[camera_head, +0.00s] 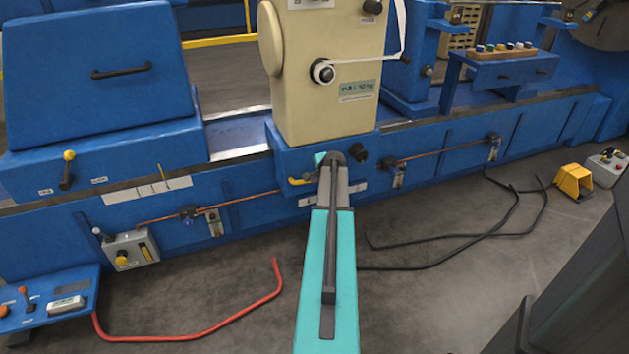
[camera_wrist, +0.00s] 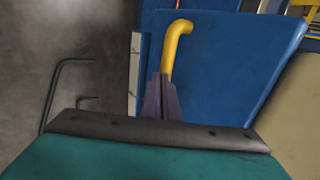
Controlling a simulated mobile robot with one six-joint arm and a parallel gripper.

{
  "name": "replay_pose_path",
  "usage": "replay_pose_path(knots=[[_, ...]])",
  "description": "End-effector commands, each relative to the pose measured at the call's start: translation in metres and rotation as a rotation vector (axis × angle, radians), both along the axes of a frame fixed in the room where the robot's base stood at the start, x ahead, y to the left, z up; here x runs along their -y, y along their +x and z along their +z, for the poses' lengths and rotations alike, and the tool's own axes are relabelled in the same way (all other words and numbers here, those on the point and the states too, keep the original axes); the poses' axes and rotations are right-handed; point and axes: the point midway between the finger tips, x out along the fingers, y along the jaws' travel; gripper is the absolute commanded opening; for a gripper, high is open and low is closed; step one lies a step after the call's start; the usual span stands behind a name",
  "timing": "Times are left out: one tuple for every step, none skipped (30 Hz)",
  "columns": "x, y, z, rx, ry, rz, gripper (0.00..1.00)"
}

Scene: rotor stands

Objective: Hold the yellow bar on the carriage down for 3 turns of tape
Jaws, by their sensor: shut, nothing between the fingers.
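The cream carriage (camera_head: 322,100) stands on its blue base on the long blue bed. The yellow bar (camera_head: 300,181) is low on the front of that base, just left of my arm's far end. In the wrist view the yellow bar (camera_wrist: 176,42) is bent at its top, against the blue panel. My gripper (camera_wrist: 161,80) is shut and empty, with its fingertips at the bar's lower end in the picture. I cannot tell whether they touch it. In the head view my arm hides the fingers. White tape (camera_head: 358,60) runs from a roller (camera_head: 323,71) on the carriage front.
A copper-coloured rod (camera_head: 240,203) runs along the bed front. A grey box with a yellow knob (camera_head: 131,250) is at left. A red hose (camera_head: 230,321) and black cables (camera_head: 450,240) lie on the floor. A yellow pedal (camera_head: 573,181) stands at right.

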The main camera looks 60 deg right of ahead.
Motion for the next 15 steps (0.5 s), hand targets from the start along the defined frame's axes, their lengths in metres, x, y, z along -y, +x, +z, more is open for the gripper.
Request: replay_pose_path(knots=[[-0.002, 0.000, -0.002, -0.002, 0.004, 0.003, 0.00], [-0.003, 0.000, -0.002, -0.002, 0.004, 0.003, 0.00], [-0.005, -0.001, -0.001, -0.002, 0.004, 0.003, 0.00], [-0.006, -0.002, -0.001, -0.002, 0.004, 0.003, 0.00], [-0.008, -0.003, 0.000, -0.002, 0.004, 0.004, 0.00], [-0.009, -0.005, 0.001, -0.001, 0.004, 0.003, 0.00], [-0.011, -0.006, 0.002, -0.001, 0.004, 0.003, 0.00], [-0.013, -0.007, 0.003, -0.001, 0.004, 0.003, 0.00], [-0.015, -0.009, 0.004, 0.000, 0.003, 0.003, 0.00], [-0.017, -0.011, 0.005, 0.000, 0.003, 0.003, 0.00], [-0.019, -0.013, 0.006, 0.001, 0.002, 0.003, 0.00], [-0.022, -0.015, 0.008, 0.001, 0.002, 0.003, 0.00], [-0.024, -0.017, 0.009, 0.001, 0.001, 0.004, 0.00], [-0.026, -0.019, 0.010, 0.001, 0.001, 0.004, 0.00], [-0.029, -0.021, 0.011, 0.001, 0.000, 0.003, 0.00]])
